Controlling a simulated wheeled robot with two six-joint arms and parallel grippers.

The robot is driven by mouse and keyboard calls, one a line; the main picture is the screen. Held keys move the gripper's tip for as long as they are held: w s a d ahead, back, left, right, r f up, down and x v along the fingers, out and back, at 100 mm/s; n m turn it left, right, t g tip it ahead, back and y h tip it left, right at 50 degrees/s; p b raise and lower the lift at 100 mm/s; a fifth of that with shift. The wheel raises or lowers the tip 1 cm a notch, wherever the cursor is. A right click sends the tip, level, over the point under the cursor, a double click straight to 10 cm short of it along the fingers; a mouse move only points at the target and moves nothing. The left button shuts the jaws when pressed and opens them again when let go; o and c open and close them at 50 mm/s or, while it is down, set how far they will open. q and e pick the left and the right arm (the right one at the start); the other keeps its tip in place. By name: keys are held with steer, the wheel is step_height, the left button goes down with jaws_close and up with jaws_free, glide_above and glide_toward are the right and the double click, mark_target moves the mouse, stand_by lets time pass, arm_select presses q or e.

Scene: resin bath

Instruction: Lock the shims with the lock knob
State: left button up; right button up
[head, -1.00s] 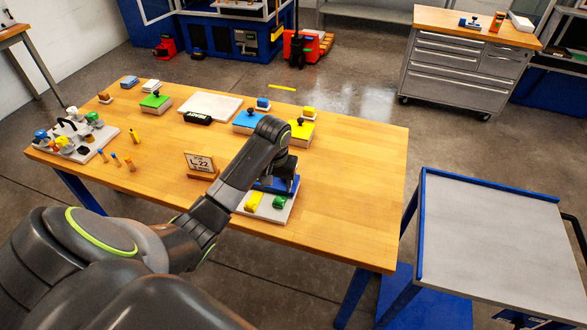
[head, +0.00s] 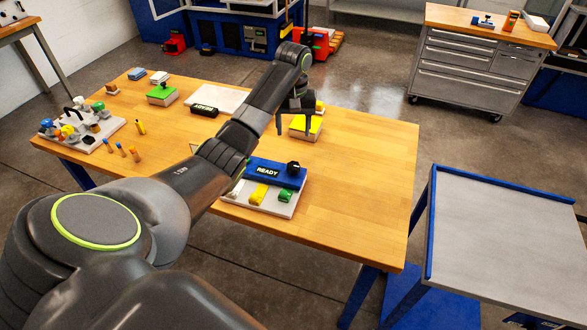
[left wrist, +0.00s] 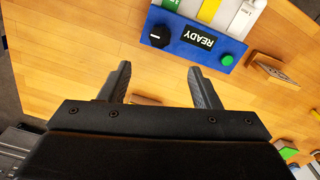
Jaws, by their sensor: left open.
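The lock knob (head: 293,168) is a black round knob at the right end of a blue block (head: 245,165) with a READY display. The block sits on a light plate (head: 275,208) near the table's front edge. A yellow shim (head: 258,193) and a green shim (head: 285,195) lie in front of it. My left gripper (head: 294,128) is open and empty, raised beyond the block. In the left wrist view the knob (left wrist: 159,36) is beyond the open fingers (left wrist: 160,85), apart from them, with a green button (left wrist: 227,60) at the block's other end.
A yellow-topped block (head: 306,125) stands close to my left gripper. A fixture (head: 110,130) with coloured knobs and several small pegs are on the left. The table's right part (head: 370,180) is clear. A grey cart (head: 500,230) stands to the right.

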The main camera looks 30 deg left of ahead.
mark_target(293, 166)
arm_select(q)
step_height(293, 166, down, 14)
steer(key=shift+p, duration=0.45)
steer(key=c, duration=1)
